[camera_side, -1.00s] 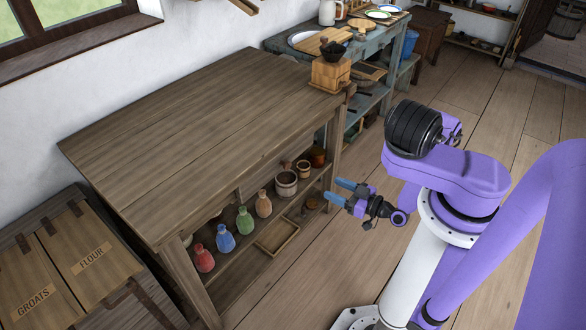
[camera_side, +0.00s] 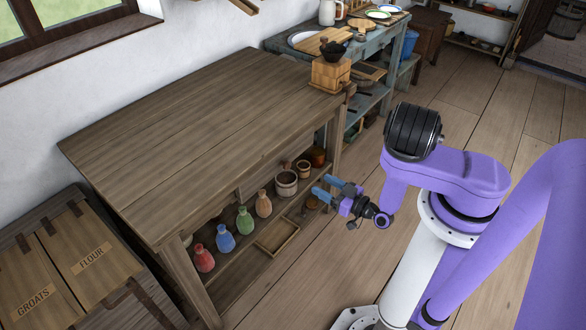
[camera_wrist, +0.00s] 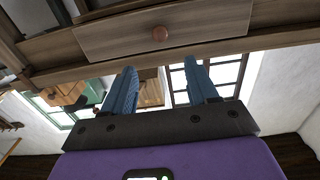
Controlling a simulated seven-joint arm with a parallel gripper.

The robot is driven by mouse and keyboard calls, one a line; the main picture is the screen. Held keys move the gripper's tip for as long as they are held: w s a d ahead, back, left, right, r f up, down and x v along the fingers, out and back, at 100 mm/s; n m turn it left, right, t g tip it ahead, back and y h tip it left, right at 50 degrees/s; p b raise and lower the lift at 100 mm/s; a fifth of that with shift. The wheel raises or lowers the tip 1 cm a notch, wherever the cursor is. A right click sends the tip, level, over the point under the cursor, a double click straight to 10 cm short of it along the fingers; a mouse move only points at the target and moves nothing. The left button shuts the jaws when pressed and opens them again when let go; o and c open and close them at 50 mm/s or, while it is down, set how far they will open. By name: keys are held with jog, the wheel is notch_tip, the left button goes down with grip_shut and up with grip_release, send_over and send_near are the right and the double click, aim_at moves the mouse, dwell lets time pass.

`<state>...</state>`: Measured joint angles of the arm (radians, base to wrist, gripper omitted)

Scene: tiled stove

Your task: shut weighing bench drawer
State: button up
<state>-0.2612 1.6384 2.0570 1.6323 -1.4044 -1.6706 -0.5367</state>
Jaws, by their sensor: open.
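The weighing bench (camera_side: 190,130) is a brown wooden table with open shelves below its top. In the wrist view its drawer front (camera_wrist: 205,24) spans the top of the picture, with a round reddish-brown knob (camera_wrist: 160,33) in the middle. In the side view the drawer front is mostly hidden under the overhanging top, and I cannot tell how far it stands out. My gripper (camera_side: 326,186) is beside the bench's right front leg, below top height. Its two blue fingers are apart and empty. In the wrist view the fingertips (camera_wrist: 160,68) point toward the drawer, apart from it.
The bench shelf holds coloured bottles (camera_side: 245,220), small pots (camera_side: 286,183) and a shallow wooden tray (camera_side: 277,237). A wooden grinder (camera_side: 331,72) stands at the bench top's far right corner. Bins marked groats and flour (camera_side: 60,265) are at left. Floor (camera_side: 310,285) before the bench is clear.

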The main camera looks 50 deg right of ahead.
aim_at(289, 166)
jog(key=w, duration=1.3)
jog(key=shift+c, duration=0.3)
grip_shut()
jog(key=shift+w, duration=0.15)
